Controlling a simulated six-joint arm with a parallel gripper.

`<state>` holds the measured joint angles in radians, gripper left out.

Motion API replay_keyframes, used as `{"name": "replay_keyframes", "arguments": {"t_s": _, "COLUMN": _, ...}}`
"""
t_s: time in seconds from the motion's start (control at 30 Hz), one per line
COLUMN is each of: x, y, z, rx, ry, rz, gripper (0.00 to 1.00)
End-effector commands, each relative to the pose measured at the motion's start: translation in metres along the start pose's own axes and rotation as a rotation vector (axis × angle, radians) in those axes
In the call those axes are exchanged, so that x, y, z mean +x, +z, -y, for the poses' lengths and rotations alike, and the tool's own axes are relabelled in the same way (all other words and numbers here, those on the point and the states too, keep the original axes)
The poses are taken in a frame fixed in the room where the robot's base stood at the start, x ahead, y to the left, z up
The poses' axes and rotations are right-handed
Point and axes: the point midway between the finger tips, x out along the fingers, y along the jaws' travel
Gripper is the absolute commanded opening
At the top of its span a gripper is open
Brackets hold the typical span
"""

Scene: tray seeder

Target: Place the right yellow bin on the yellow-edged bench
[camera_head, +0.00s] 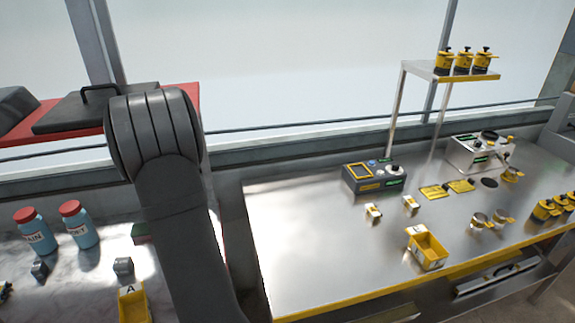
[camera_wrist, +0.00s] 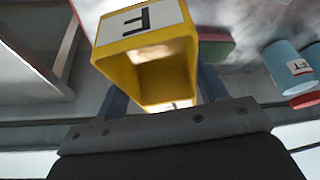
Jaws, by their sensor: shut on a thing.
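In the wrist view my gripper (camera_wrist: 163,88) is shut on a yellow bin (camera_wrist: 108,62) with a white label bearing a black letter that looks like an F. A dark finger shows on each side of the bin. The gripper and this bin are hidden behind my arm in the head view. A second yellow bin (camera_head: 134,308), labelled A, stands on the left bench at the bottom edge. A third yellow bin (camera_head: 430,250) with a white label stands on the yellow-edged bench (camera_head: 310,240), near its front edge.
Two blue bottles (camera_head: 86,236) with red caps and small grey blocks (camera_head: 123,266) are on the left bench (camera_head: 75,275). A control box (camera_head: 373,177), small yellow-and-white parts and a raised shelf (camera_head: 425,70) occupy the yellow-edged bench. Its left part is clear.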

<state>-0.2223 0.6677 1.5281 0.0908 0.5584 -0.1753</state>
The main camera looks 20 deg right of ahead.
Motion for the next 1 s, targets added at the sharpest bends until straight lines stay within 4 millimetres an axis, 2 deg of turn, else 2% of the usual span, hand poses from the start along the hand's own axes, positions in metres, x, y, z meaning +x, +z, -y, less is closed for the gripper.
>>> {"name": "replay_keyframes", "arguments": {"t_s": 0.03, "x": -0.006, "y": 0.011, "z": -0.026, "rx": 0.036, "ry": 0.015, "rz": 0.0, "gripper": 0.35}}
{"name": "replay_keyframes", "arguments": {"t_s": 0.2, "x": -0.022, "y": 0.049, "z": -0.097, "rx": 0.127, "ry": 0.054, "rz": 0.0, "gripper": 0.35}}
{"name": "replay_keyframes", "arguments": {"t_s": 0.6, "x": -0.059, "y": 0.13, "z": -0.243, "rx": 0.284, "ry": 0.125, "rz": 0.007, "gripper": 0.35}}
{"name": "replay_keyframes", "arguments": {"t_s": 1.0, "x": -0.101, "y": 0.204, "z": -0.389, "rx": 0.346, "ry": 0.15, "rz": 0.015, "gripper": 0.35}}
